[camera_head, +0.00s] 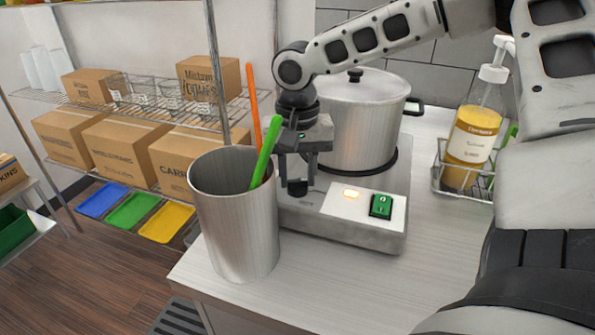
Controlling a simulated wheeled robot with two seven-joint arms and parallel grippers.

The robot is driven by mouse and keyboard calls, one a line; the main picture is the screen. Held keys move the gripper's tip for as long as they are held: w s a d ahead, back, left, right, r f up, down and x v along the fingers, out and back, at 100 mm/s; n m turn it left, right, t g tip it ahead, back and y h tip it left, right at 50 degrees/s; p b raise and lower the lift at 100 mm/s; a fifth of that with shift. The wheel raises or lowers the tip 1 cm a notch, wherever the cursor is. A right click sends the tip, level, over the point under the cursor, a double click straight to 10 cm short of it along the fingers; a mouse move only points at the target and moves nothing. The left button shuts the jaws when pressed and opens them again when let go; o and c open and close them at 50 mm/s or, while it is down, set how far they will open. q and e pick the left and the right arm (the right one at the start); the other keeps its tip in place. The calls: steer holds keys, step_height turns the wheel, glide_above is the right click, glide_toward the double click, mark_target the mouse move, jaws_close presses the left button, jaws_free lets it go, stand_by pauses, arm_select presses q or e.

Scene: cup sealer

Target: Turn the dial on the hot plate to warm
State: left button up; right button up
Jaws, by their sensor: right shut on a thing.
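A lidded steel pot (360,125) stands on the hot plate behind the gripper. My left gripper is not in view.
A tall steel container (236,225) with green and orange sticks stands just left of the gripper, close to it. A yellow pump bottle (472,135) sits in a wire basket (462,188) at right. Shelves with cardboard boxes (119,148) are at left.

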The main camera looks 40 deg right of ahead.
mark_target(297, 180)
steer(key=shift+w+m, duration=0.1)
steer(key=shift+m, duration=0.4)
steer(key=o, duration=1)
steer(key=shift+r, duration=0.15)
step_height(297, 180, up, 16)
stand_by(0.3)
